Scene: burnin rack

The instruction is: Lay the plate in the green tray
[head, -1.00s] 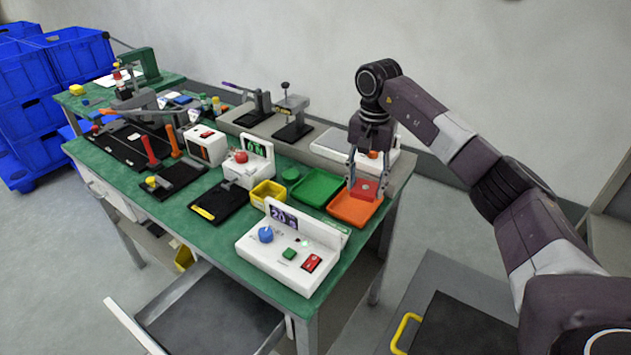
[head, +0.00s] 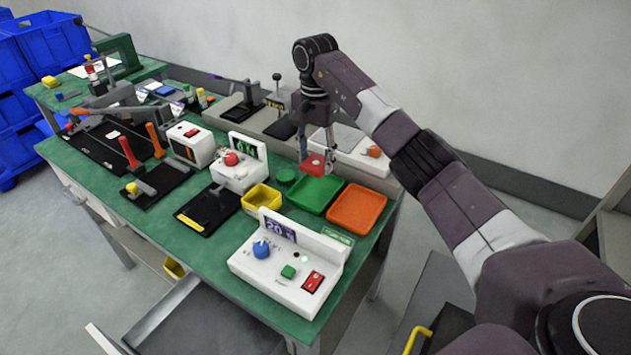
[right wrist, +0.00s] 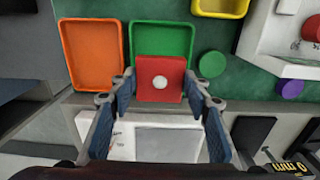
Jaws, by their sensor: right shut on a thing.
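The plate (head: 313,164) is a small red square; in the right wrist view (right wrist: 172,92) it has a pale round spot in its middle. My right gripper (head: 316,168) is shut on it, with one finger at each side in the right wrist view (right wrist: 158,84). The green tray (head: 318,195) lies on the bench. The plate hangs above it, over its far edge in the head view. In the right wrist view the plate covers part of the tray (right wrist: 162,38). My left gripper is not in view.
An empty orange tray (head: 357,209) lies right of the green one. A yellow bin (head: 262,197) and a green disc (head: 286,175) are on its left. A white control box (head: 285,275) stands in front, and a white device (head: 352,150) behind.

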